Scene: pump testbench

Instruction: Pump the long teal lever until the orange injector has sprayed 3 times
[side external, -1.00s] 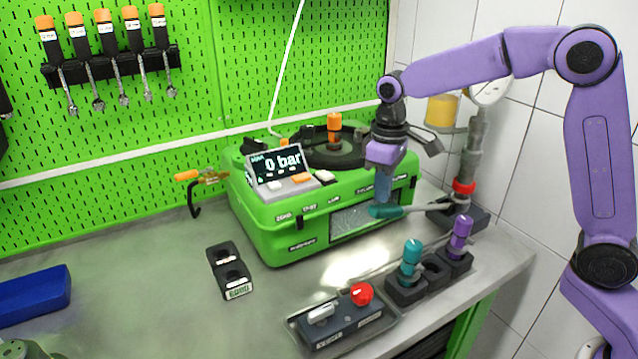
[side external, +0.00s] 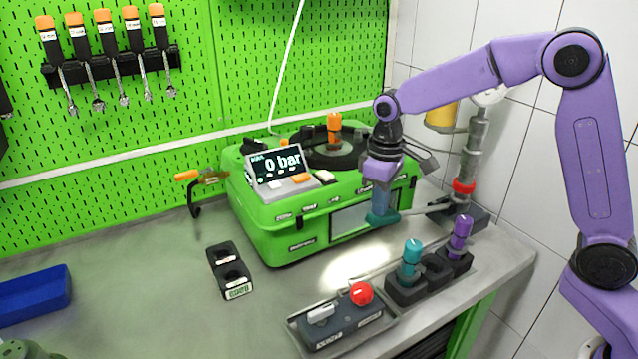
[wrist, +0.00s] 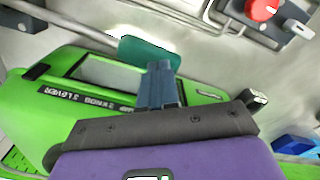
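The long teal lever's grip (side external: 383,220) is at the left end of a grey rod that runs to the hand pump (side external: 468,165) at the right. My gripper (side external: 380,213) points down with its fingertips at the top of this grip. In the wrist view, the blue fingers (wrist: 160,70) are together and overlap the teal grip (wrist: 145,52); they look shut on nothing. The orange injector (side external: 334,128) stands upright on the black round top of the green testbench (side external: 290,225). The display (side external: 276,165) reads 0 bar. No spray shows.
A teal injector (side external: 411,260) and a purple injector (side external: 461,232) stand in a black rack at the front right. A control box with a red knob (side external: 361,294) is in front. A black two-hole block (side external: 230,270) lies left.

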